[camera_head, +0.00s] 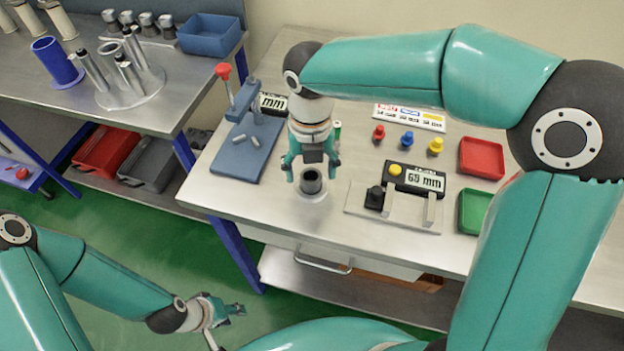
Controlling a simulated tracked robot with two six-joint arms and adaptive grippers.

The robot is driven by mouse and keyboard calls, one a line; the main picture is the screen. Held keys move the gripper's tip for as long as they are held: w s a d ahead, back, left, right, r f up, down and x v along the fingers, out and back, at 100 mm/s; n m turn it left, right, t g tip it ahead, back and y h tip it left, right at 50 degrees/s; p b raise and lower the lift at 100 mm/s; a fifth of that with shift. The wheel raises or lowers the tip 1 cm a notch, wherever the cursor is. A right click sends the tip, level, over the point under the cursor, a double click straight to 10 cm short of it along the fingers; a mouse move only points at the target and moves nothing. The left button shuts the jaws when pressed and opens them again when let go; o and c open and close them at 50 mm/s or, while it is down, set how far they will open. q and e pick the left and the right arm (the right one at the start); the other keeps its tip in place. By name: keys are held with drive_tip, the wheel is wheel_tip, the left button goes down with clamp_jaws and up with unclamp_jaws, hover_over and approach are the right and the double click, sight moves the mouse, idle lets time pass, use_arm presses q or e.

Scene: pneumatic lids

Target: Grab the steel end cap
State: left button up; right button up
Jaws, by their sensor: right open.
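My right gripper (312,167) is open, pointing down over the front middle of the table. Below it, a short dark-topped steel cylinder (311,185) stands upright in a round steel holder (313,196). The fingers are on either side above it; I cannot tell whether they touch it. I cannot tell for certain which part is the steel end cap. Several grey steel parts (127,19) stand at the back of the left bench. My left gripper (239,310) hangs low over the green floor, away from the tables; its jaw opening is unclear.
A blue press (240,150) with a red knob stands left of the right gripper. A gauge with a display (420,181) stands right. Red (482,158) and green (473,211) trays lie further right. The left bench holds steel tubes (93,72) and a blue cup (57,61).

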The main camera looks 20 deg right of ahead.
drive_tip(key=shift+f, duration=1.25)
clamp_jaws()
